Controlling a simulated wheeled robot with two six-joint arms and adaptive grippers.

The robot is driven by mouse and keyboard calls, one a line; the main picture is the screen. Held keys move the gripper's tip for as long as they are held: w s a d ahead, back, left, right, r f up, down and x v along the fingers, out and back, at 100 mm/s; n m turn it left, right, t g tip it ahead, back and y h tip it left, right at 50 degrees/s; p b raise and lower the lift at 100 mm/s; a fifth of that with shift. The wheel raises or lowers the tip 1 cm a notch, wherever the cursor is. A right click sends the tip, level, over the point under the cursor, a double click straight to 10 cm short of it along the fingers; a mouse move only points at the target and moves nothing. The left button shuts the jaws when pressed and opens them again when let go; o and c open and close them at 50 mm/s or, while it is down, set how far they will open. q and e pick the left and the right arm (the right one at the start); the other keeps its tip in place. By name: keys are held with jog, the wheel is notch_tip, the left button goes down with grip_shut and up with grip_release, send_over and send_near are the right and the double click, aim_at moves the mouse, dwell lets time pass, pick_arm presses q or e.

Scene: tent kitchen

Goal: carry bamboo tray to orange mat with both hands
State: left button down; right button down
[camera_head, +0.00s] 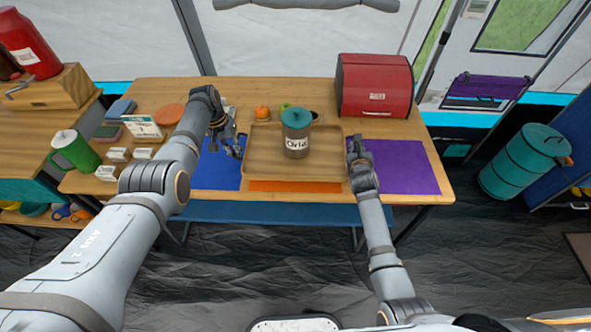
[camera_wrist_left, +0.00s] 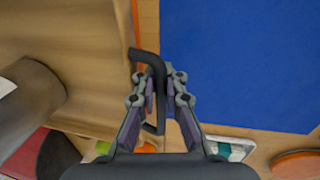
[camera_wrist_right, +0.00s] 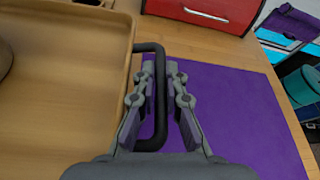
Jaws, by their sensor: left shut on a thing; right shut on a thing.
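The bamboo tray (camera_head: 262,167) is in the middle of the table in the head view, with a grey canister with a teal lid (camera_head: 296,143) standing on it. The orange mat (camera_head: 290,186) shows as a strip along the tray's front edge; the rest is hidden by the tray. My left gripper (camera_head: 240,148) is at the tray's left side, shut on its black handle, which shows in the left wrist view (camera_wrist_left: 152,68). My right gripper (camera_head: 352,145) is at the right side, shut on the other black handle (camera_wrist_right: 160,95). I cannot tell whether the tray touches the mat.
A blue mat (camera_head: 222,172) lies left of the tray and a purple mat (camera_head: 408,167) right of it. A red bread box (camera_head: 374,86) stands at the back right. Small fruit sits behind the tray.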

aim_at(240, 167)
pick_arm(q)
jog(key=shift+a+r, duration=0.15)
jog(key=shift+a, duration=0.05)
pick_arm(e)
jog(key=shift+d+r, duration=0.1)
jog(key=shift+r, duration=0.1)
jog(key=shift+f, duration=0.1)
